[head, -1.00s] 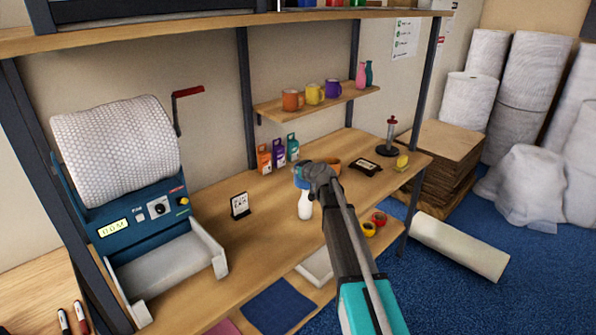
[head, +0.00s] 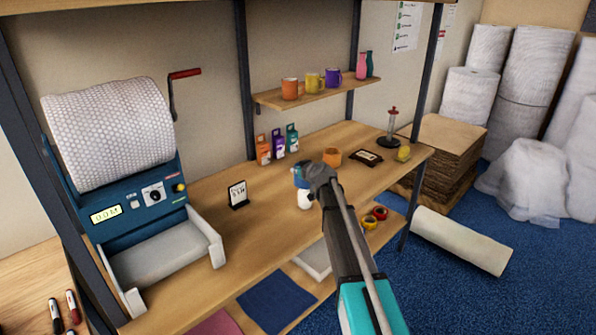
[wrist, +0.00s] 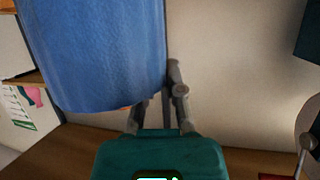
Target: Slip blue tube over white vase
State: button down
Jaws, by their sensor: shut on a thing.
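The blue tube (head: 300,174) is held upright in my gripper (head: 310,177), which is shut on its side. In the wrist view the tube (wrist: 100,50) fills the upper left, with its lower rim above the counter and the gripper fingers (wrist: 165,105) at its right edge. The white vase (head: 304,200) stands on the counter directly below the tube in the head view. Only its lower white body shows. Its top is hidden, and I cannot tell whether the tube is around it. The vase does not show in the wrist view.
The wooden counter (head: 200,260) has a small sign (head: 237,194) to the left and an orange pot (head: 332,157) behind my gripper. Small boxes (head: 278,147) stand at the back. A bubble-wrap machine (head: 130,200) is at the left. Mugs stand on a shelf (head: 320,93) above.

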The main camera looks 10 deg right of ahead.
jog(key=shift+f+b, duration=5.35)
jog(key=shift+f, duration=0.2)
jog(key=c, duration=0.7)
grip_release()
jog(key=shift+r+p, duration=5.05)
